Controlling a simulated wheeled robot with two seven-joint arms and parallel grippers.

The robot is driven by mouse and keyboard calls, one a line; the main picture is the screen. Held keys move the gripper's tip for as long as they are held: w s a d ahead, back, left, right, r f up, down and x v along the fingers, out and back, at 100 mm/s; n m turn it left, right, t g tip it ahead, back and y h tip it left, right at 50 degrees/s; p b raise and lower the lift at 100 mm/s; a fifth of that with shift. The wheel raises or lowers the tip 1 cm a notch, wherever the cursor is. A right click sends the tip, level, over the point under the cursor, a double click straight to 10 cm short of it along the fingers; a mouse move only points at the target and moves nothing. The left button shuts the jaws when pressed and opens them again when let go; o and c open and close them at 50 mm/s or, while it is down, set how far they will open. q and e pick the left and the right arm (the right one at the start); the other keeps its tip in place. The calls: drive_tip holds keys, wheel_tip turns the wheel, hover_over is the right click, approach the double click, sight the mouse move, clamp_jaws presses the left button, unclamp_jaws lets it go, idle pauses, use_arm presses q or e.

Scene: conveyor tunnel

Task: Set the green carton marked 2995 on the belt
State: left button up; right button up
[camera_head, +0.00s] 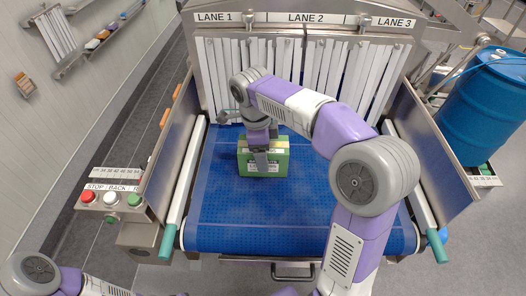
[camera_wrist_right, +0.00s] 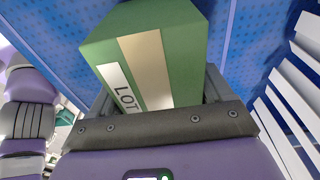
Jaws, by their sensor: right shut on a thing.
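The green carton (camera_head: 270,163) is at the middle left of the blue belt (camera_head: 300,225), below the LANE 1 and LANE 2 signs. Its printing is too small to read in the head view. In the right wrist view the carton (camera_wrist_right: 195,55) shows a tan tape strip and a white label reading LOT. My right gripper (camera_head: 262,150) is shut on the carton from above. I cannot tell whether the carton's underside touches the belt. My left arm shows at the bottom left of the head view, but its gripper is out of view.
White strip curtains (camera_head: 220,75) hang at the tunnel mouth behind the carton. Steel side walls (camera_head: 430,150) edge the belt. A panel with STOP and BACK buttons (camera_head: 108,198) stands left, a blue drum (camera_head: 485,105) right. The front belt is clear.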

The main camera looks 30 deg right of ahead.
drive_tip(key=shift+f, duration=0.1)
drive_tip(key=o, duration=1.5)
drive_tip(key=shift+c, duration=0.2)
drive_tip(key=r+p, duration=0.1)
drive_tip(key=r, duration=0.3)
drive_tip(key=a+r+p, duration=0.1)
drive_tip(key=r+p, duration=0.1)
drive_tip(key=r, duration=0.2)
drive_tip(key=r+p, duration=0.1)
drive_tip(key=r, duration=0.3)
drive_tip(key=shift+w+a+r, duration=0.1)
drive_tip(key=shift+w+a, duration=0.05)
drive_tip(key=shift+w, duration=0.2)
